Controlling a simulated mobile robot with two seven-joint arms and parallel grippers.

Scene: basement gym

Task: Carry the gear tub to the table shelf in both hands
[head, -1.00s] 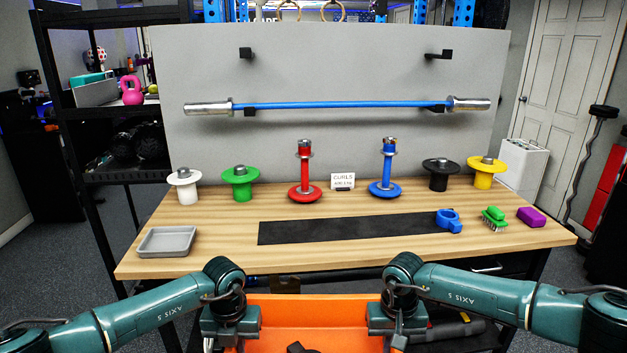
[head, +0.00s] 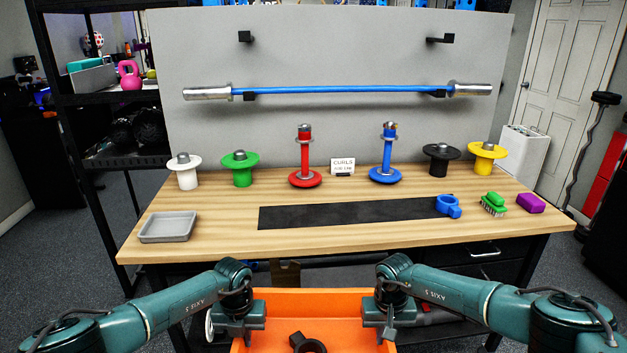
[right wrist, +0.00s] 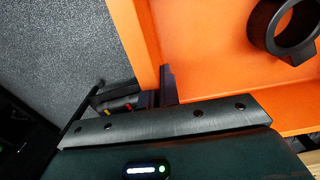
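The orange gear tub (head: 325,303) is in front of the table at the bottom centre of the head view, its near part cut off. A black ring-shaped piece (head: 309,344) lies in it. My left gripper (head: 243,329) is at the tub's left wall and my right gripper (head: 388,325) at its right wall; both appear shut on the walls, though the fingertips are mostly hidden. The right wrist view shows the tub's orange wall (right wrist: 136,38) against a dark finger, with the black ring (right wrist: 285,28) inside. The shelf under the tabletop is mostly hidden by the tub and my arms.
The wooden table (head: 215,243) stands ahead, holding a grey tray (head: 168,228), a black mat (head: 340,216), several coloured plate holders, a blue collar (head: 448,206), a green brush (head: 494,204) and a purple block (head: 530,203). A black rack (head: 112,98) stands at left.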

